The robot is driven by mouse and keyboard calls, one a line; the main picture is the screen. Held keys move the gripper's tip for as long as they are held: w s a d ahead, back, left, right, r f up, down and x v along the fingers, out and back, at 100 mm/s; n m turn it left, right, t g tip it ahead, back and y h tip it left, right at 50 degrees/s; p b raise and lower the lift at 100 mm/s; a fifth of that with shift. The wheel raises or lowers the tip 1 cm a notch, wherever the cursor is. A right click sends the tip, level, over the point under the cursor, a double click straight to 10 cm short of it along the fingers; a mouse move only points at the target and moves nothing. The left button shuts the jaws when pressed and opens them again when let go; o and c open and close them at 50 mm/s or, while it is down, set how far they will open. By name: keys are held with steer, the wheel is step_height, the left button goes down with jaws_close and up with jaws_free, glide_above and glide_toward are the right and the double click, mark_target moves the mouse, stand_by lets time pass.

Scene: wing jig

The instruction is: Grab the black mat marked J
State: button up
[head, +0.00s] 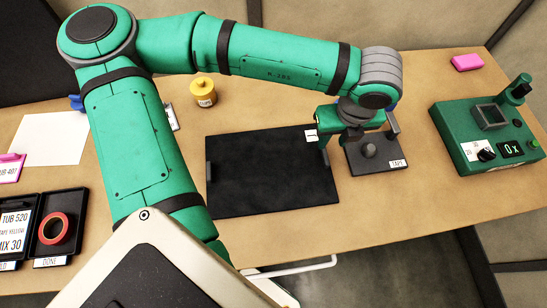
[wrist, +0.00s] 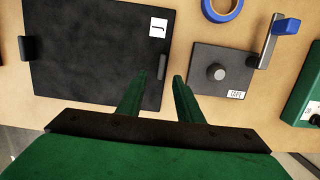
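The black mat (head: 270,175) lies flat on the table, with a white label at its upper right corner. In the wrist view the mat (wrist: 95,55) fills the left side, and its label reads J, turned sideways. It has a raised dark grip on its left edge and another on its right edge (wrist: 162,67). My gripper (wrist: 162,78) is open and empty. Its left finger overlaps the mat's right edge near the grip, and its right finger is over the gap beside the mat. I cannot tell the height above the table. In the head view my gripper (head: 340,138) partly hides that right edge.
A grey tape plate (head: 375,153) with a knob and blue-handled lever stands just right of the mat. A blue tape roll (wrist: 222,8) lies behind it. A green device (head: 490,132) is farther right. A yellow weight (head: 203,92) sits behind the mat. Trays (head: 70,252) lie front left.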

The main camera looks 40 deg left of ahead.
glide_above(326, 156)
steer(key=f, duration=0.4)
steer(key=shift+s+f, duration=0.3)
steer(key=shift+f, duration=0.05)
steer(key=f, duration=0.4)
steer(key=shift+w+d, duration=0.15)
steer(key=shift+w, duration=0.05)
steer(key=shift+w+f, duration=0.2)
steer(key=shift+f, duration=0.4)
steer(key=shift+s, duration=0.1)
jaws_close()
